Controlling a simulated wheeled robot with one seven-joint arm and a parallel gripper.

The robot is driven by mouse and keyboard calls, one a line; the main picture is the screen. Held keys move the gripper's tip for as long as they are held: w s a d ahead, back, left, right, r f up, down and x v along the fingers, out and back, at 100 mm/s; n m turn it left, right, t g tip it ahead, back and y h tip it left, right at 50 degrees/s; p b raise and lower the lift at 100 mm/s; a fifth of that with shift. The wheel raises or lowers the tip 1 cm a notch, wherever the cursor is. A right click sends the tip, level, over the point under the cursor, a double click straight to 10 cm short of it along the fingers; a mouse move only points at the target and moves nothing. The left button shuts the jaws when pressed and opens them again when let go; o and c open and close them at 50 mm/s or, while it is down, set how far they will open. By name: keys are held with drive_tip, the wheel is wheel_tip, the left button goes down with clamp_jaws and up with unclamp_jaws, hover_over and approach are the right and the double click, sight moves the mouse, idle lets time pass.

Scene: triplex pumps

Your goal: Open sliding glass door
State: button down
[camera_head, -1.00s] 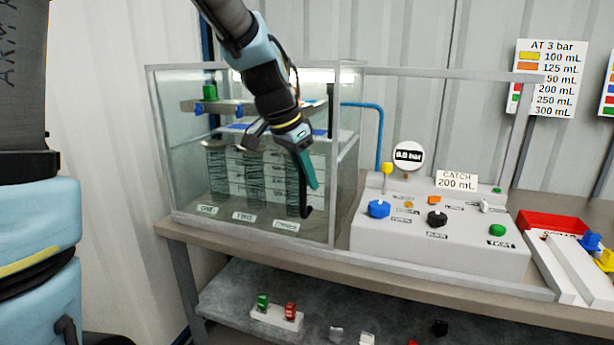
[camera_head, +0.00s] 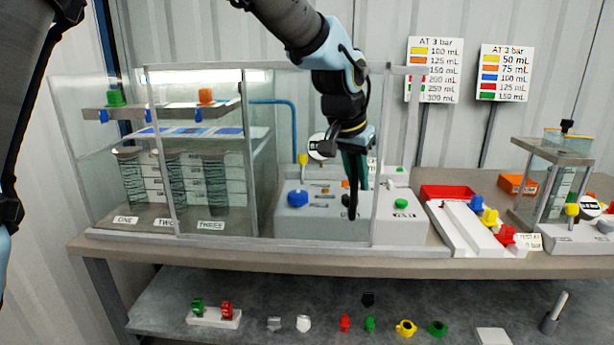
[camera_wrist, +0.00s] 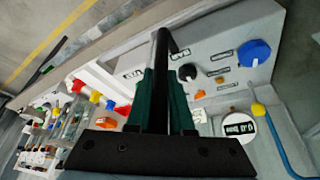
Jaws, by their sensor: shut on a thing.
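The sliding glass door is a clear pane whose pale frame (camera_head: 161,130) stands across the front of the glass tank (camera_head: 252,160). It spans the middle and right of the tank and reaches in front of the grey control panel (camera_head: 290,225). The tank's left front lies outside the door's left edge. My gripper (camera_head: 353,180) is in front of the control panel, shut on the black upright door handle (camera_head: 352,204). In the wrist view the black handle (camera_wrist: 161,60) runs between the dark green fingers (camera_wrist: 160,100).
A red tray (camera_head: 447,192) and white rack with coloured knobs stand right of the panel. A smaller glass unit (camera_head: 553,150) stands farther right. Small coloured parts lie on the lower shelf (camera_head: 260,285). Signs (camera_head: 433,70) stand behind the bench.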

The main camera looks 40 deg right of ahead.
drive_tip(key=s+d+p, duration=0.2)
drive_tip(key=s+d, duration=1)
drive_tip(key=d, duration=0.1)
drive_tip(key=shift+s+d, duration=0.15)
drive_tip(key=shift+s, duration=0.05)
drive_tip(key=c, duration=0.8)
unclamp_jaws()
drive_tip(key=w+b+v, duration=0.1)
drive_tip(key=b+v, duration=0.1)
drive_tip(key=v, duration=0.8)
drive_tip(key=shift+s+r, duration=0.4)
drive_tip(key=shift+s, duration=0.05)
